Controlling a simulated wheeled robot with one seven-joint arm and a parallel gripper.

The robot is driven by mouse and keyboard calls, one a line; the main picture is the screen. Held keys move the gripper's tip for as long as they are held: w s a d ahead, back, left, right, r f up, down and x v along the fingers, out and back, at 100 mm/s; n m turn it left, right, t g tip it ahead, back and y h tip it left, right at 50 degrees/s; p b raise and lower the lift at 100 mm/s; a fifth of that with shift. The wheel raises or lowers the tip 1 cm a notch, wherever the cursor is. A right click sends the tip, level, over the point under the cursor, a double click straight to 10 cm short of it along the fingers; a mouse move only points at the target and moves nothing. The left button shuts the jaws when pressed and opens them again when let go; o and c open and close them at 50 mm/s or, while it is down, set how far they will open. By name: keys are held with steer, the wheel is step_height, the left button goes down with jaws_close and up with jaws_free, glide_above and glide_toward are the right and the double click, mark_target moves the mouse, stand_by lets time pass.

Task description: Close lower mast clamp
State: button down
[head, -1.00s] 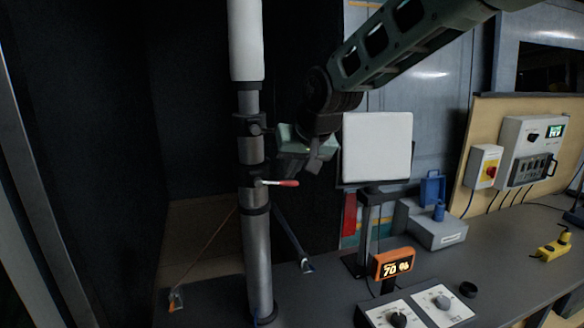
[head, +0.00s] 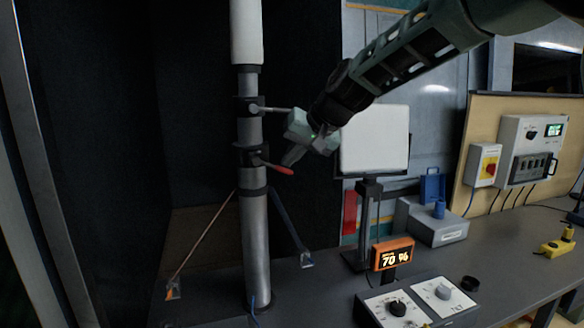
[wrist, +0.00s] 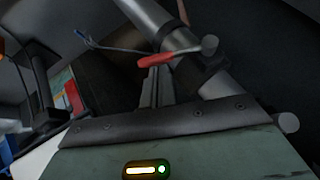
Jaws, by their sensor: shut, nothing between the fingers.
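The grey telescopic mast (head: 256,235) stands upright at the left. Its lower clamp (head: 247,155) is a dark collar with a lever whose red handle (head: 282,169) points right and slightly down. In the wrist view the red handle (wrist: 156,62) lies across the fingertips, beside the mast. My gripper (head: 292,156) is shut and empty, right beside the lever's handle; its fingers (wrist: 155,84) also show in the wrist view. I cannot tell whether they touch the handle. The upper clamp (head: 247,107) has a lever pointing right, its end hidden behind my gripper.
A white panel (head: 375,139) on a stand is behind my gripper. An orange display (head: 393,254) reading 70 % and a dial box (head: 420,301) stand on the bench. Stay straps run down from the mast to both sides. A grey case (head: 432,222) sits further right.

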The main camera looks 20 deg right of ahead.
mark_target(290, 172)
step_height(290, 172, down, 4)
steer(key=m+y+b, duration=0.1)
steer(key=y+b, duration=0.2)
steer(key=b, duration=0.6)
steer(key=shift+r+b, duration=0.2)
steer(key=shift+b, duration=0.15)
steer(key=a+f+m+y+b, duration=0.1)
steer(key=y+b, duration=0.1)
steer(key=b, duration=0.4)
steer(key=f+m+t+y+b, duration=0.1)
steer(key=b, duration=0.5)
steer(key=a+f+m+t+y+b, duration=0.1)
steer(key=y+b, duration=0.1)
steer(key=b, duration=0.4)
steer(key=shift+a+f+y+b, duration=0.2)
steer(key=shift+a+y+b, duration=0.1)
steer(key=shift+a+b, duration=0.05)
steer(key=shift+a+b, duration=0.2)
steer(key=shift+b, duration=0.2)
